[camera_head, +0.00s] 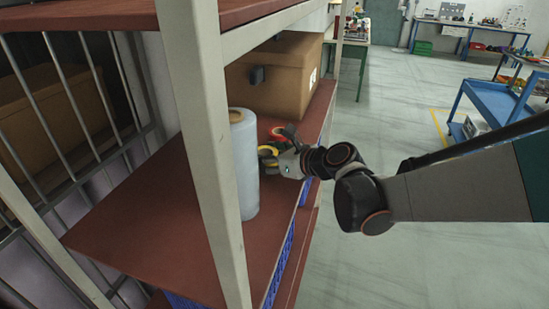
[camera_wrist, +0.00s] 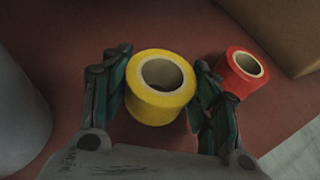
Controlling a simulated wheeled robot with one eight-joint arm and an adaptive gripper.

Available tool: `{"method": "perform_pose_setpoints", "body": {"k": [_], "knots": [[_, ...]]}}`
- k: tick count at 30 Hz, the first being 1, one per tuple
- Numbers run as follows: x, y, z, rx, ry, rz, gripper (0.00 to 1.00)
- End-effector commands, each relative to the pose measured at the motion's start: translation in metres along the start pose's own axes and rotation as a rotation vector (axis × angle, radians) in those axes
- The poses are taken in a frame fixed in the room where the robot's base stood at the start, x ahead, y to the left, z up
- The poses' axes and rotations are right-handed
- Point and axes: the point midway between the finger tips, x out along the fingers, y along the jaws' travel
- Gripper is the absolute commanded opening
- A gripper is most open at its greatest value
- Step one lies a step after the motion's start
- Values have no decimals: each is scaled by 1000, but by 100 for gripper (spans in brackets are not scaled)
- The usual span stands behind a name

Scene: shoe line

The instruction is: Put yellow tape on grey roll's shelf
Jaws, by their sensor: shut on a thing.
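The yellow tape (camera_wrist: 158,105) is between the two fingers of my gripper (camera_wrist: 160,92) in the wrist view, and the gripper is shut on it. In the head view the yellow tape (camera_head: 268,151) shows only partly, at my gripper (camera_head: 272,155) over the red-brown shelf (camera_head: 150,215). I cannot tell whether the tape touches the shelf. The grey roll (camera_head: 245,170) stands upright on this shelf, just left of the gripper. It shows as a pale curved shape (camera_wrist: 18,115) at the left of the wrist view.
A red tape roll (camera_wrist: 242,72) sits close to the right finger; it also shows in the head view (camera_head: 284,131). A cardboard box (camera_head: 278,80) stands behind on the same shelf. A pale rack post (camera_head: 207,140) rises in front. Shelf left of the grey roll is clear.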

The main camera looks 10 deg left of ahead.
Motion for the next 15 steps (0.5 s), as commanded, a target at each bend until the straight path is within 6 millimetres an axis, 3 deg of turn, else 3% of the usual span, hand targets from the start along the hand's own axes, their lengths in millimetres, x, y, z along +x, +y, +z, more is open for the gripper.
{"method": "perform_pose_setpoints", "body": {"k": [12,13,15], "knots": [[4,2,-8,1,0,0,30],[4,2,-8,1,0,0,57],[3,2,-8,1,0,0,73]]}}
